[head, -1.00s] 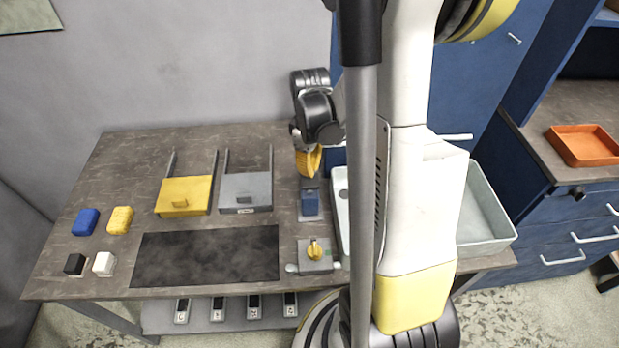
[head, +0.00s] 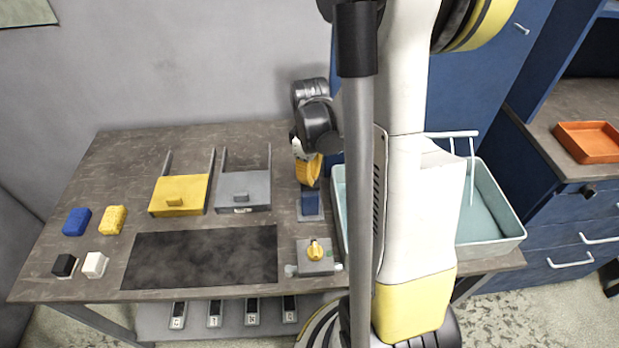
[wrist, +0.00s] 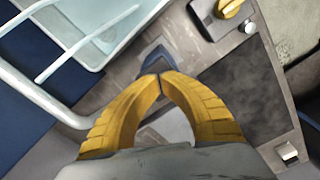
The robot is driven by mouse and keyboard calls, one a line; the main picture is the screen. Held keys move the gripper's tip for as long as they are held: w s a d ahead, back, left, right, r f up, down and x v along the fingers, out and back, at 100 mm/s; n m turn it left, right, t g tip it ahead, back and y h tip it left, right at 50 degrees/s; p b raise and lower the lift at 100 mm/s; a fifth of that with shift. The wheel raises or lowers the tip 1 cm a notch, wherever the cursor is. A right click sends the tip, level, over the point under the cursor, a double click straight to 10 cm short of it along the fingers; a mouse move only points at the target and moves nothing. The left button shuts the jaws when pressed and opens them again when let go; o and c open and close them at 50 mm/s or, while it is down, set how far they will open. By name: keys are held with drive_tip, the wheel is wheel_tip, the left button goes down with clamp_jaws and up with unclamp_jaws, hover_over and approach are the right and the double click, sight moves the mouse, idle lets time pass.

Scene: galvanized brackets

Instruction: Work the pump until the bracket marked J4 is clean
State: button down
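My gripper (head: 311,183) points down over the blue pump block (head: 309,203), which stands on a grey base left of the basin. In the wrist view its yellow fingers (wrist: 160,76) meet at the tips over the blue pump (wrist: 155,58), empty. The tips look at or just above the pump's top; contact is unclear. The pale basin (head: 511,232) holds teal water, and a thin pale stream (head: 471,175) drops from the white spout (head: 450,135). My arm hides the basin's middle. I cannot make out a bracket marked J4.
A grey box with a yellow knob (head: 315,251) stands in front of the pump. Yellow (head: 180,194) and grey (head: 243,191) trays, a dark mat (head: 200,257), sponges and small blocks lie left. Several labelled pieces (head: 252,312) sit on the lower shelf, labels unreadable.

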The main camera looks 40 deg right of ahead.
drive_tip(key=shift+f+b, duration=0.35)
drive_tip(key=shift+f, duration=0.2)
drive_tip(key=shift+r, duration=0.1)
drive_tip(key=shift+r+p, duration=2.2)
drive_tip(key=shift+r, duration=0.85)
drive_tip(key=shift+f, duration=0.15)
drive_tip(key=shift+f+b, duration=2.9)
drive_tip(key=shift+f, duration=0.2)
drive_tip(key=shift+r, duration=0.25)
